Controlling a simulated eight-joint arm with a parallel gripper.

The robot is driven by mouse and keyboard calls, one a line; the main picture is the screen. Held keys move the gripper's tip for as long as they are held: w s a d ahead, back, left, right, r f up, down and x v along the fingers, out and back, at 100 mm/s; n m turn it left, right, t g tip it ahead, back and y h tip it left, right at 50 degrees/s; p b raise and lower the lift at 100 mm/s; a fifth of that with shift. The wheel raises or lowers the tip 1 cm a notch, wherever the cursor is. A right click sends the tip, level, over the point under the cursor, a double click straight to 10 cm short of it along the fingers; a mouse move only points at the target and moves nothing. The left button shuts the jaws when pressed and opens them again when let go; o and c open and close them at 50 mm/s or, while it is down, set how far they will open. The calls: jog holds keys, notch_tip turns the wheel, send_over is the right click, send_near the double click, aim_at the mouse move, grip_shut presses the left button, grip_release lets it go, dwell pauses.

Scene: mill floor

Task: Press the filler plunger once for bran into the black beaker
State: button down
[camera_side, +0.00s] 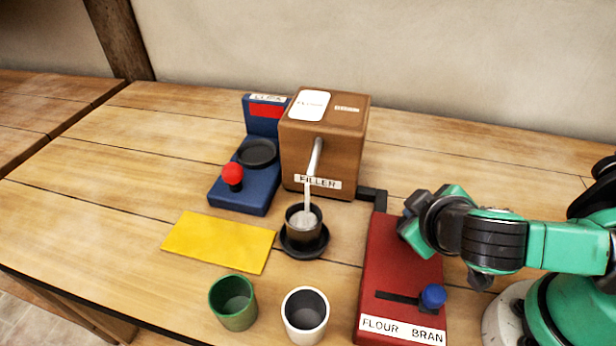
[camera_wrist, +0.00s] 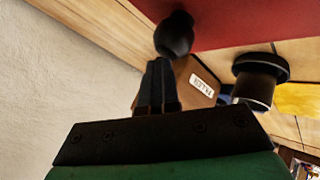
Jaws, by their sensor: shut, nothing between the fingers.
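The black beaker (camera_side: 304,232) stands upright on a dark round stand under the spout of the brown filler box (camera_side: 322,150). A pale stream (camera_side: 307,205) runs from the spout into the beaker, with pale material inside. The red panel (camera_side: 393,255) carries a blue slider knob (camera_side: 433,296) at the BRAN end of its slot. A black round knob (camera_wrist: 175,34), apparently the plunger, rises from the panel in the wrist view; my arm hides it in the side view. My gripper (camera_wrist: 160,62) is shut and empty, fingertips right at that knob; I cannot tell whether they touch.
A blue device (camera_side: 245,185) with a red knob and black round plate stands left of the filler. A yellow mat (camera_side: 219,241) lies in front of it. A green cup (camera_side: 233,303) and a white cup (camera_side: 305,315) stand near the front edge. The table's left side is clear.

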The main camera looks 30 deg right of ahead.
jog(key=shift+s+d, duration=0.15)
jog(key=shift+d, duration=0.05)
jog(key=shift+s+d+r, duration=0.1)
jog(key=shift+r, duration=1.15)
jog(key=shift+r, duration=2.55)
jog(key=shift+d+f+g, duration=0.15)
jog(key=shift+f+g, duration=0.1)
jog(key=shift+g, duration=0.05)
jog(key=w+d+f+m+y, duration=0.1)
jog(key=w+d+m+y, duration=0.1)
jog(key=w+d+y, duration=0.3)
jog(key=shift+w, duration=0.65)
